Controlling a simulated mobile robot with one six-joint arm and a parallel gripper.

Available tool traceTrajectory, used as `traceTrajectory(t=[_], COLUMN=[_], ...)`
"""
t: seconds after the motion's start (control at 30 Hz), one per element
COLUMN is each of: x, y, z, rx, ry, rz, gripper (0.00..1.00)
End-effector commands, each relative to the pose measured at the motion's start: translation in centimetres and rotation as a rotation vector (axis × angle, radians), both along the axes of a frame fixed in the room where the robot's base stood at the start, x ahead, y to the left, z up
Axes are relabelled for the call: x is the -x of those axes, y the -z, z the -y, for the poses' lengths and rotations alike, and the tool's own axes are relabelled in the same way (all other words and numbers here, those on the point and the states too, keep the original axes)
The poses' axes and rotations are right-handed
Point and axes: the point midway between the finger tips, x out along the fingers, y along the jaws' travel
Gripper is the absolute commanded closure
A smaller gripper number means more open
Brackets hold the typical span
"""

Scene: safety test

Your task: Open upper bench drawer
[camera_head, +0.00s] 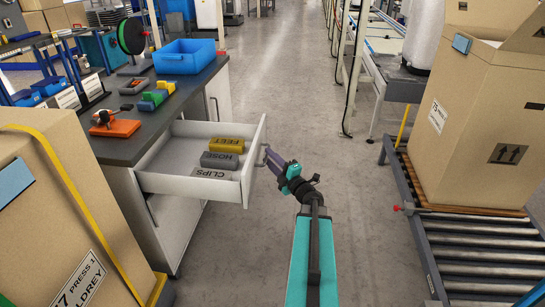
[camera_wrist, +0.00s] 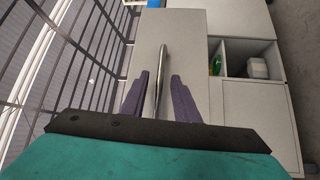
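The upper bench drawer (camera_head: 247,170) is pulled well out of the white bench under the dark worktop. Its white front panel (camera_wrist: 190,60) fills the middle of the wrist view. The metal bar handle (camera_wrist: 161,75) stands on that front. My gripper (camera_wrist: 160,80) has its two purple fingers apart, one on each side of the handle, with a visible gap to both. In the head view my gripper (camera_head: 270,156) is at the drawer front's right side. The drawer holds a yellow box (camera_head: 227,145) and grey boxes labelled HOSE (camera_head: 219,161) and CLIPS (camera_head: 211,174).
A blue bin (camera_head: 185,57) and an orange-based tool (camera_head: 115,128) stand on the worktop. The aisle floor (camera_head: 290,80) between is clear.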

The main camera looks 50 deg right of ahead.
Motion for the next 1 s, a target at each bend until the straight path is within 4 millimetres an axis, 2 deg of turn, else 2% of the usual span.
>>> traceTrajectory(t=[0.27,0.6,1.0], x=[3.1,8.0,11.1], y=[0.4,0.8,1.2], z=[-0.6,-1.3,-1.8], rx=[0.0,-0.002,-0.002], ry=[0.002,0.003,0.002], rz=[0.0,-0.001,-0.001], gripper=[0.72,0.72,0.72])
